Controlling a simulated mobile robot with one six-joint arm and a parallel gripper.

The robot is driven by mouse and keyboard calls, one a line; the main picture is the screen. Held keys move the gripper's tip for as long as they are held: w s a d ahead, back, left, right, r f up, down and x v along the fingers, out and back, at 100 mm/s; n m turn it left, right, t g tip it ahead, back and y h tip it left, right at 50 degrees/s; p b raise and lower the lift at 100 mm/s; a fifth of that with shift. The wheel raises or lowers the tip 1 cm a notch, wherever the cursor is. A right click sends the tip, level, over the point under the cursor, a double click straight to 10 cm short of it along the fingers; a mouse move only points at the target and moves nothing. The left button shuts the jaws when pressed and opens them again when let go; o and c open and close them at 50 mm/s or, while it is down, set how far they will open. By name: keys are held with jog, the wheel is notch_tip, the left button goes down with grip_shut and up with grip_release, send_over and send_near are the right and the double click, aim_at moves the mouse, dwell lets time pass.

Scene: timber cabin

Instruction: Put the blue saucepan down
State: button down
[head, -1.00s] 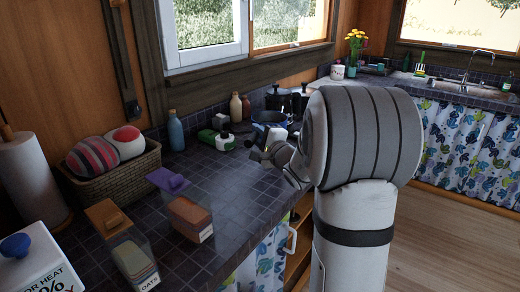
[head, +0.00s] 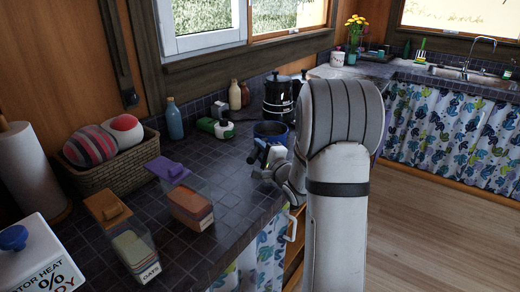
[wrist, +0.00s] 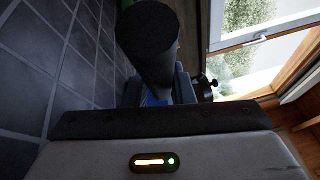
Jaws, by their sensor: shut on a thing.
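The blue saucepan (head: 271,128) is at the far part of the tiled counter, in front of the big black pot. My gripper (head: 262,156) is on its near side, partly hidden by my arm. In the wrist view my gripper (wrist: 157,95) is shut on a dark, round-ended bar, which looks like the saucepan's handle (wrist: 148,45). A bit of blue shows between the fingers. I cannot tell whether the saucepan's base touches the counter.
A black pot (head: 282,96) stands just behind the saucepan. A green-and-white bottle (head: 216,128) lies to its left. Lidded food boxes (head: 188,204) and a basket (head: 112,180) are nearer left. Bare tiles (head: 226,180) lie between the boxes and my gripper.

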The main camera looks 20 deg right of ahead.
jog(key=shift+f, duration=0.15)
jog(key=c, duration=1.2)
grip_release()
jog(key=shift+c, duration=0.2)
jog(key=shift+r, duration=0.25)
jog(key=s, duration=0.4)
jog(key=s+d+b, duration=0.1)
jog(key=s, duration=0.3)
jog(key=s+d+f, duration=0.1)
jog(key=s, duration=0.3)
